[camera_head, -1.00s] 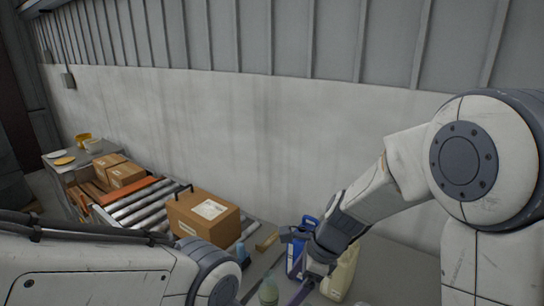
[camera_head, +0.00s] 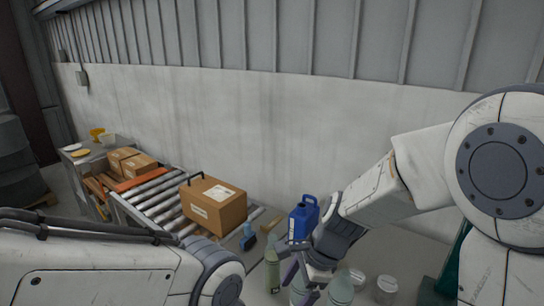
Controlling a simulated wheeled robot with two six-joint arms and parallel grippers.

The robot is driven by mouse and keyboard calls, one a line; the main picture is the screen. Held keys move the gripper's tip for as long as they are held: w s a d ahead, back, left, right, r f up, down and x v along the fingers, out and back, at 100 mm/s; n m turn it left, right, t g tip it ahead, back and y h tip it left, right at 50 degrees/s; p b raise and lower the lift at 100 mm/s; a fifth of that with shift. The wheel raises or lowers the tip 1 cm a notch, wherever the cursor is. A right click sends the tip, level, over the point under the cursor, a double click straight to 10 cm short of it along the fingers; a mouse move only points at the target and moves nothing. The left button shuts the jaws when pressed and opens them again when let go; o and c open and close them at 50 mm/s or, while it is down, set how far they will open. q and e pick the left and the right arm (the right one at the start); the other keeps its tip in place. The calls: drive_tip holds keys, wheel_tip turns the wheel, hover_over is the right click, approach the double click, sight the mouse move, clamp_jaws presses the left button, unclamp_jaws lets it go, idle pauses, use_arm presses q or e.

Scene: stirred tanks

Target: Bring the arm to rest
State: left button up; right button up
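My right arm (camera_head: 395,190) reaches in from the right and bends down toward the work surface. Its gripper (camera_head: 300,284) hangs low among bottles, and its dark fingers look spread apart with nothing clearly held. A blue jug (camera_head: 303,218) stands just behind it. A green bottle (camera_head: 272,252) stands to its left, and a pale green bottle (camera_head: 340,290) is close on its right, partly cut off below. My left arm (camera_head: 90,270) crosses the lower left; its gripper is out of the picture.
A cardboard box (camera_head: 213,205) with a black-handled item behind it sits on the roller conveyor (camera_head: 150,193). Smaller boxes (camera_head: 138,166) lie farther left. A blue bottle (camera_head: 248,237) and white jars (camera_head: 387,285) stand on the surface. A bare wall (camera_head: 270,125) closes the back.

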drive_tip(key=s+r+n+h, duration=0.3)
drive_tip(key=s+n, duration=1.3)
drive_tip(key=n, duration=0.7)
drive_tip(key=shift+s+d+r+n, duration=0.3)
drive_tip(key=shift+s+r, duration=0.05)
drive_tip(key=shift+s, duration=0.05)
